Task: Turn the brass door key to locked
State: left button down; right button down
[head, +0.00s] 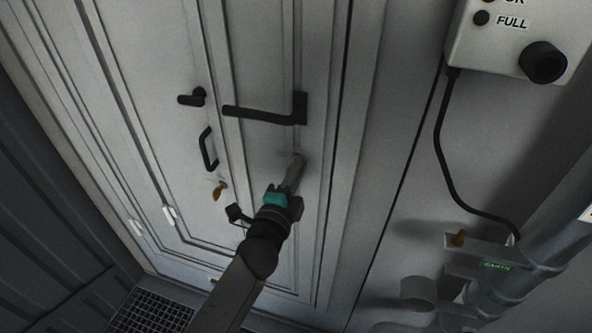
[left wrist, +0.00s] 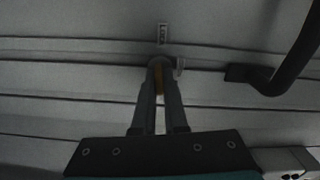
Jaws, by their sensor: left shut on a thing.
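My left gripper (head: 297,163) reaches up to the grey door (head: 262,70), its fingertips at the door face below a long black lever handle. In the left wrist view its two fingers (left wrist: 158,72) are shut on the brass door key (left wrist: 158,80). Only a small brass strip of the key shows between the fingers, so its exact turn is hard to tell. A small label (left wrist: 163,33), which seems to read LOCK, is on the door just beyond the fingertips. My right gripper is in neither view.
The black lever handle (head: 262,115) is just above the gripper. A second brass piece (head: 219,190) and a black pull handle (head: 206,150) are to its left. A control box (head: 510,45) with a black knob and pipes (head: 500,280) are at right.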

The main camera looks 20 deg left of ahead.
pick_arm(q)
jog(key=shift+m, duration=0.8)
jog(key=c, duration=1)
grip_release()
jog(key=shift+o, duration=0.2)
jog(key=s+b, duration=0.3)
jog(key=s, duration=1.2)
jog(key=shift+a, duration=0.3)
jog(key=shift+s+f, duration=0.1)
jog(key=shift+f, duration=0.05)
